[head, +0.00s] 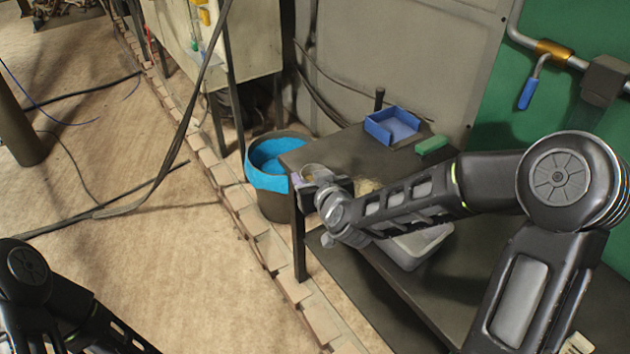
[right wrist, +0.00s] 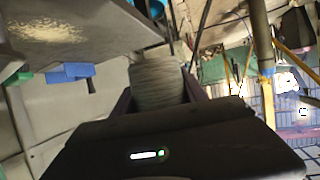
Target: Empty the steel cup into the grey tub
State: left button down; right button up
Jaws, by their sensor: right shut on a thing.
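The steel cup (head: 313,171) shows only as a small rim at the left end of my right arm in the head view. In the right wrist view the cup (right wrist: 158,82) is a ribbed, pale grey cylinder between the fingers. My right gripper (head: 309,182) is shut on it, near the table's left corner. The cup's contents are hidden, and its tilt is unclear. The grey tub (head: 421,246) is lower right of the gripper, partly hidden behind my right forearm. My left arm shows at the bottom left, but its gripper is out of view.
Pale grains (head: 367,187) lie on the dark table (head: 345,152); they also show in the right wrist view (right wrist: 45,28). A blue tray (head: 392,127) and a green block (head: 432,145) sit toward the back. A blue-lined bin (head: 270,182) stands left of the table. Cables cross the floor.

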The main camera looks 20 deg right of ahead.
jog(key=s+d+r+b, duration=0.1)
jog(key=s+d+r, duration=0.1)
jog(key=d+r, duration=0.45)
jog(key=s+d+r+b, duration=0.1)
jog(key=s+d+r, duration=0.2)
jog(key=d+r, duration=0.3)
jog(key=s+d+f+m+h, duration=0.1)
jog(key=s+d+f, duration=0.4)
jog(key=s, duration=0.4)
jog(key=shift+d+f+h+b, duration=0.3)
jog(key=shift+d+b, duration=0.15)
jog(key=shift+d, duration=0.3)
jog(key=shift+r, duration=0.1)
